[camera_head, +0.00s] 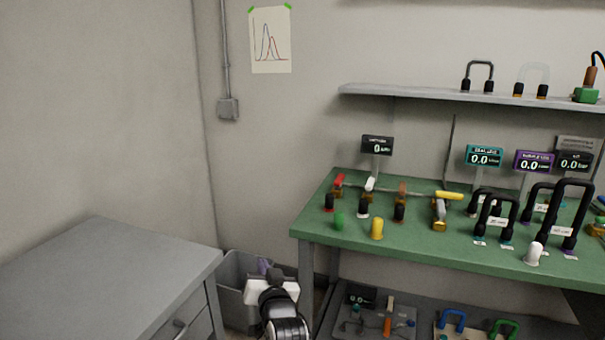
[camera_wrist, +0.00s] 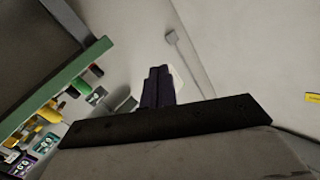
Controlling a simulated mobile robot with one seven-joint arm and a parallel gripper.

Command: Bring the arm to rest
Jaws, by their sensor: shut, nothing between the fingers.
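My gripper (camera_head: 264,265) shows at the bottom middle of the head view, at the end of my arm, in front of a grey bin and left of the green bench. In the wrist view its two dark fingers (camera_wrist: 158,86) are together, with nothing between them. Most of my arm is outside the head view.
The green bench (camera_head: 345,226) on the right carries valves, black hose loops, caps and small displays. A shelf (camera_head: 420,95) hangs above it. A grey cabinet (camera_head: 100,265) stands at the left. The grey bin (camera_head: 232,285) sits between cabinet and bench.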

